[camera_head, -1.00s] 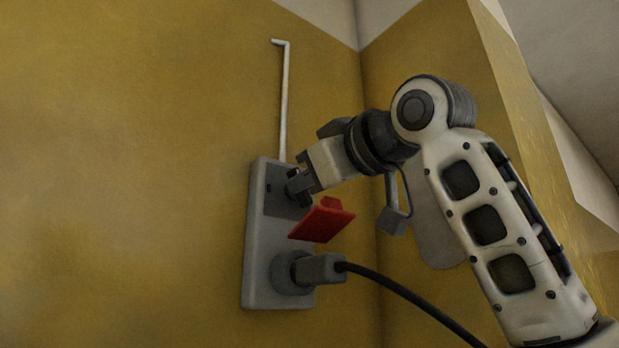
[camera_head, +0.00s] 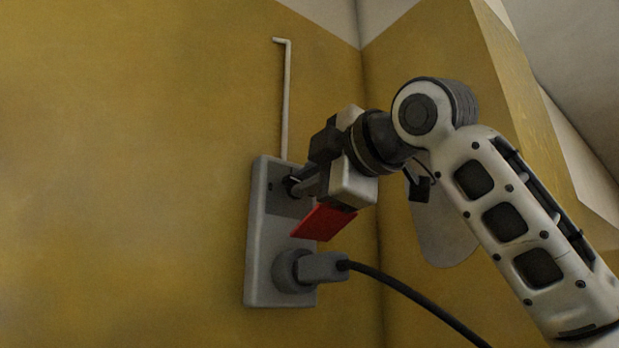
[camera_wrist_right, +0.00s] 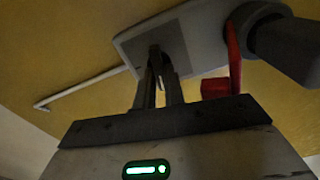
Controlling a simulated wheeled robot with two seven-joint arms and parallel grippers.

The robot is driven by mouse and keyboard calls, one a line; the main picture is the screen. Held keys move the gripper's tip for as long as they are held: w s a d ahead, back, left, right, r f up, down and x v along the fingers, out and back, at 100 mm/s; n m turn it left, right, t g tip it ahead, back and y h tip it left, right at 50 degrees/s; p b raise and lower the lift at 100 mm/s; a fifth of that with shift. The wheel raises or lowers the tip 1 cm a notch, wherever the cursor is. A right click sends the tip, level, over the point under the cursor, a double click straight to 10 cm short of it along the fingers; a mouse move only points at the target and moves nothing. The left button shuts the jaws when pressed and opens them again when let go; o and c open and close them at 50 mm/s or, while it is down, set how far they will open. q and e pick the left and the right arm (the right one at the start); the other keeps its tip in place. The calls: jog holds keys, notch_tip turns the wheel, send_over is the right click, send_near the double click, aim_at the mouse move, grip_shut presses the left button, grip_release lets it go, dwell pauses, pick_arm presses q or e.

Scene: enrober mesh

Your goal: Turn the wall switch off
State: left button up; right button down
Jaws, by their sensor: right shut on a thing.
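The wall switch is a dark grey panel (camera_head: 284,204) in the upper part of a tall light grey wall plate (camera_head: 262,250). My right gripper (camera_head: 294,187) is at this panel, its fingers pointing at the wall. In the right wrist view the gripper's fingers (camera_wrist_right: 160,78) are close together on the small switch knob (camera_wrist_right: 155,50), mostly hidden between the tips. A red flap (camera_head: 322,222) sticks out from the plate just below the gripper; it also shows beside the fingers in the right wrist view (camera_wrist_right: 234,62). My left gripper is out of view.
A grey plug (camera_head: 322,267) sits in the socket low on the plate, and its black cable (camera_head: 400,295) runs down to the right. A thin pale conduit (camera_head: 287,100) rises above the plate. A wall corner is close on the right; the yellow wall at left is clear.

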jog(key=shift+s+n, duration=0.1)
jog(key=shift+n, duration=0.8)
jog(key=c, duration=1.5)
grip_release()
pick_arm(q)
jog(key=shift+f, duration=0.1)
pick_arm(e)
jog(key=shift+f, duration=0.1)
